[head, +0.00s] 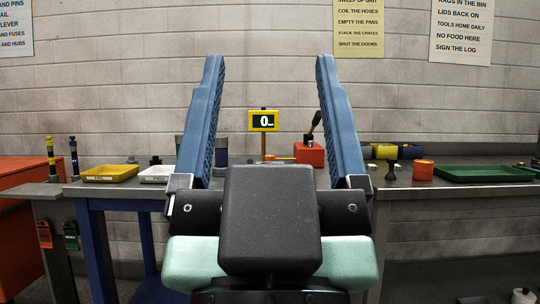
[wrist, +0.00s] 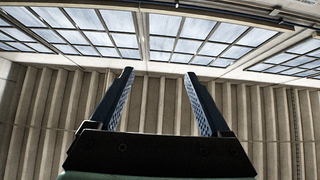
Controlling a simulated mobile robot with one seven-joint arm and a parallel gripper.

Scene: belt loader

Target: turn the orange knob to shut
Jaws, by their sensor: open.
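My gripper (head: 270,62) is open and empty, its two blue fingers raised wide apart in front of the bench in the head view. In the wrist view my gripper (wrist: 158,74) points up toward the roof, with nothing between the fingers. A short orange cylinder (head: 423,170) stands on the right part of the bench, well right of my gripper; it may be the orange knob, but I cannot tell for sure. A red-orange block (head: 311,155) with a dark, red-tipped lever stands behind my right finger, partly hidden. No knob setting can be read.
A yellow-framed display (head: 263,121) reads 0 on a post between my fingers. A yellow tray (head: 110,173) and white tray (head: 157,174) lie left. A green tray (head: 485,174) lies right. An orange cabinet (head: 28,230) stands far left. My gripper hides the bench middle.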

